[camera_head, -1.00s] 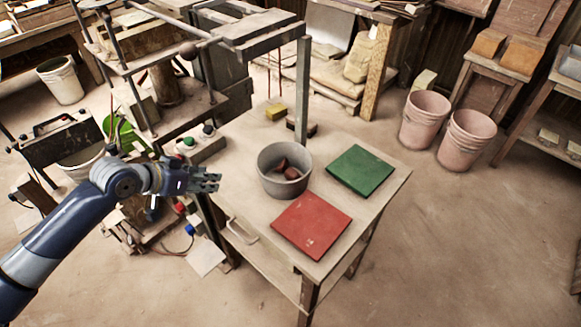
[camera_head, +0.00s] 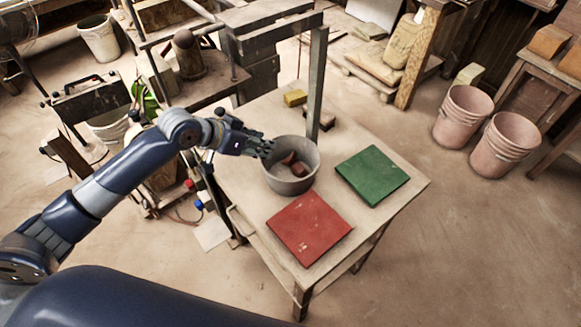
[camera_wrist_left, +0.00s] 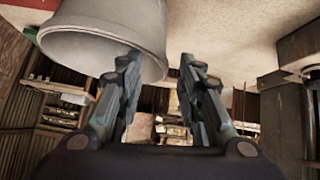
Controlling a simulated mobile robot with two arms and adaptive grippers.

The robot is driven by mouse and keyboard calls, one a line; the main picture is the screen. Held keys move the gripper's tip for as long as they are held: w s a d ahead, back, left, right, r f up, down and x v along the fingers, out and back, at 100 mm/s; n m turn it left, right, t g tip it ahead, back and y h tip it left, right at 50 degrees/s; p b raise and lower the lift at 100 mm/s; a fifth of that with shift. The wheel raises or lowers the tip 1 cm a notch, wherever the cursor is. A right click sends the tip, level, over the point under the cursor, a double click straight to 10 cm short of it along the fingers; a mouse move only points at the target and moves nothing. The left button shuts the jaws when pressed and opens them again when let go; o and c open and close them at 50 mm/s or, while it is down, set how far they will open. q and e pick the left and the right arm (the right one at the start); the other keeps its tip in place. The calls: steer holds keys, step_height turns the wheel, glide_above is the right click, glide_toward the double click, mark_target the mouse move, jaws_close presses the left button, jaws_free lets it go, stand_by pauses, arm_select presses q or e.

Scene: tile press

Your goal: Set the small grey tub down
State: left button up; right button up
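The small grey tub (camera_head: 290,183) stands upright on the table (camera_head: 375,234), with reddish-brown lumps (camera_head: 292,165) inside. In the head view my left gripper (camera_head: 267,147) is at the tub's back-left rim; whether it touches is unclear. In the left wrist view, which looks upside down, the tub (camera_wrist_left: 105,32) fills the upper left. The left gripper's two fingers (camera_wrist_left: 160,75) are spread apart there, one overlapping the tub's side and the other beyond its edge. The gripper is open, with nothing clamped. My right gripper is not in view.
A red tile (camera_head: 309,228) and a green tile (camera_head: 372,175) lie on the table in front and to the right of the tub. A metal post (camera_head: 317,85) rises behind it. A yellow block (camera_head: 295,98) lies farther back. Two pink buckets (camera_head: 462,115) stand on the floor.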

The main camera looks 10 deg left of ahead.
mark_target(279, 146)
arm_select(q)
steer(key=p+x, duration=0.1)
steer(key=x, duration=0.3)
steer(key=shift+w+d+r+p, duration=0.1)
steer(key=shift+d+r+p, duration=0.15)
steer(key=shift+p, duration=0.1)
steer(key=shift+w+d+f, duration=0.2)
steer(key=shift+w+f, duration=0.2)
steer(key=shift+f, duration=0.15)
jaws_close()
